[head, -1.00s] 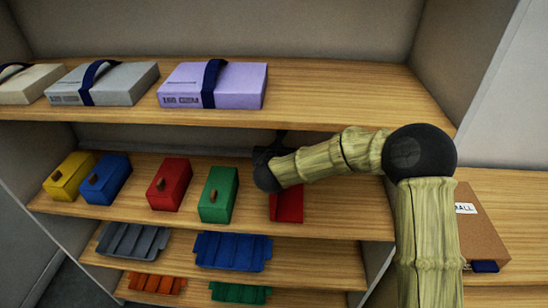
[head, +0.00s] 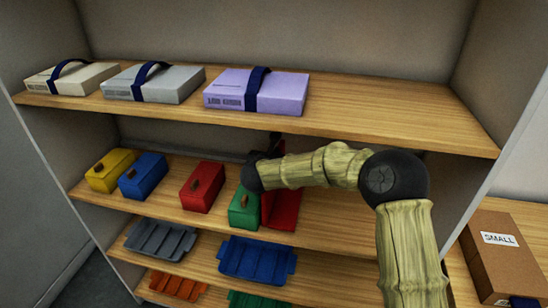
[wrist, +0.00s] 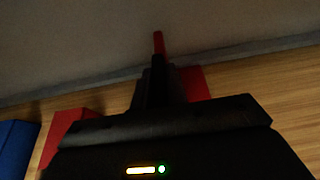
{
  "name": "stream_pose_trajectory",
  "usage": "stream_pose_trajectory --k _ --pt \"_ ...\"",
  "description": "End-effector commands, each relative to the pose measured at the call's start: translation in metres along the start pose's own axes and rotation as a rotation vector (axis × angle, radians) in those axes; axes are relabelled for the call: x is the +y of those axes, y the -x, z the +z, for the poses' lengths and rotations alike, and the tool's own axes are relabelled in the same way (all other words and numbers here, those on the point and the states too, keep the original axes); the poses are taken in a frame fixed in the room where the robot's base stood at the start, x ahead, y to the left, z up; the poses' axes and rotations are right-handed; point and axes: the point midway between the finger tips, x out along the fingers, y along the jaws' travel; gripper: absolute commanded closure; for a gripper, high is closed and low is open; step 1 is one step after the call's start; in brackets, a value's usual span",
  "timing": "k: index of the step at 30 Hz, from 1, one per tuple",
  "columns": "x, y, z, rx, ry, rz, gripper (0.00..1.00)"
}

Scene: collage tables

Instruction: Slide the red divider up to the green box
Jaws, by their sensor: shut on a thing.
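The red divider (head: 284,208) stands on the middle shelf, just right of the green box (head: 243,217). In the head view their edges meet with no clear gap; I cannot tell whether they touch. My arm hides part of both. In the wrist view my gripper (wrist: 158,78) is shut on the divider's upright part, whose thin red top (wrist: 158,42) sticks out beyond the fingers. The divider's flat red foot (wrist: 196,83) shows to the right of the fingers. The green box is not visible in the wrist view.
A red box (head: 202,188), a blue box (head: 144,177) and a yellow box (head: 110,170) stand farther left. The shelf (head: 345,225) right of the divider is bare. The upper shelf (head: 400,122) with strapped packages hangs above; trays lie on lower shelves.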

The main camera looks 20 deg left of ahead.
Motion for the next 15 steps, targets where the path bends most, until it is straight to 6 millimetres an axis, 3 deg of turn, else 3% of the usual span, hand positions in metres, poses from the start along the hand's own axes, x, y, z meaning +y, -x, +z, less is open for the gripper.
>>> stream_pose_trajectory --k 3,4,7,15 --pt "-0.0008 -0.0002 0.0033 -0.007 0.000 -0.002 1.00" --pt "-0.0007 -0.0002 0.0033 -0.008 0.000 -0.002 0.84" --pt "-0.0005 -0.0001 0.0029 -0.007 0.000 -0.001 0.64" --pt "0.0009 0.0007 0.0011 -0.003 0.001 0.001 0.64"
